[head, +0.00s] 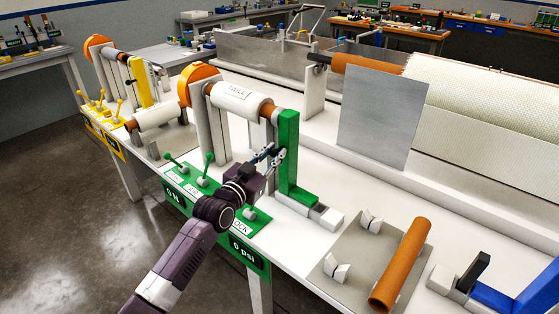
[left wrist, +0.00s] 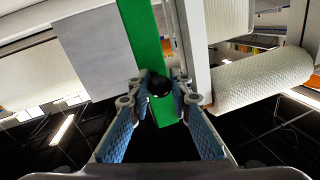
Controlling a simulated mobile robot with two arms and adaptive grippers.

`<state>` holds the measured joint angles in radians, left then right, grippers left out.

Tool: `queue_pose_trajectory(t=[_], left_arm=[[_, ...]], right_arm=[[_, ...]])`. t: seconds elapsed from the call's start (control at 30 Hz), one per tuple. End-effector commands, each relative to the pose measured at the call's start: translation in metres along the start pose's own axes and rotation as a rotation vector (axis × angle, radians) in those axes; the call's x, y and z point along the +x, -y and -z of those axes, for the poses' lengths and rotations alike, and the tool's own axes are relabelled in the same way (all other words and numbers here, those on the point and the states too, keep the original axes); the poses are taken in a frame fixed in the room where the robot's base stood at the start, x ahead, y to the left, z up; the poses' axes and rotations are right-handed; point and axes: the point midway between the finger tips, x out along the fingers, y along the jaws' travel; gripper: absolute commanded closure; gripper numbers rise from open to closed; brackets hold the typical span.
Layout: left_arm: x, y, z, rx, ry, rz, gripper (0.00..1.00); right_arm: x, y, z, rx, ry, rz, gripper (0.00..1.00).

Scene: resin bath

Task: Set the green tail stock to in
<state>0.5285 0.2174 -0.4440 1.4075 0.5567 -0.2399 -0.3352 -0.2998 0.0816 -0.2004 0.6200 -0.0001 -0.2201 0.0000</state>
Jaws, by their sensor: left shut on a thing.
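The green tail stock (head: 288,150) is an upright post on a foot, at the right end of the white roll labelled TWILL (head: 242,99). A grey piece on the post meets or nearly meets the roll's brown core; I cannot tell which. In the left wrist view the green post (left wrist: 142,40) rises behind my fingers. My left gripper (head: 275,155) is at the near side of the post. It is shut on a black knob (left wrist: 158,87), which sits in front of the post between the fingertips (left wrist: 160,92). My right gripper is not in view.
The green panel (head: 185,187) below my left arm has two green levers and an ON sign, with a 0 psi display (head: 247,254). A brown tube (head: 400,265) lies on a grey plate at right. A grey sheet (head: 382,115) stands behind. Yellow station (head: 140,80) at left.

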Motion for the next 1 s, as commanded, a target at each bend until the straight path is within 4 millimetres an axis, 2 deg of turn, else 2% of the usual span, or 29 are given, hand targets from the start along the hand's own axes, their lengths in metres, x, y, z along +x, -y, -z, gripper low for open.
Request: queue_pose_trajectory(t=[0.03, 0.17, 0.2, 0.37, 0.77, 1.0], left_arm=[[0.000, 0.006, 0.002, 0.003, -0.002, 0.008, 1.00], [0.000, 0.007, 0.003, 0.004, -0.002, 0.010, 1.00], [0.000, 0.007, 0.003, 0.005, -0.003, 0.010, 0.80], [0.000, 0.007, 0.003, 0.005, -0.003, 0.010, 0.64], [-0.006, 0.004, 0.001, 0.004, 0.000, 0.005, 0.64], [-0.041, 0.004, -0.001, 0.003, 0.001, 0.006, 0.64]], right_arm=[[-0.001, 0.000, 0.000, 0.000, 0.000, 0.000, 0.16], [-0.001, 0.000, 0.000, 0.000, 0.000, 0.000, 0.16], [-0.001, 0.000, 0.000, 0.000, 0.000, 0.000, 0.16], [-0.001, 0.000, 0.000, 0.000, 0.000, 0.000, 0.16], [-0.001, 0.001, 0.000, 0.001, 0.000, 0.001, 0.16], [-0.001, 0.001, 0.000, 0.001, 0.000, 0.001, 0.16]])
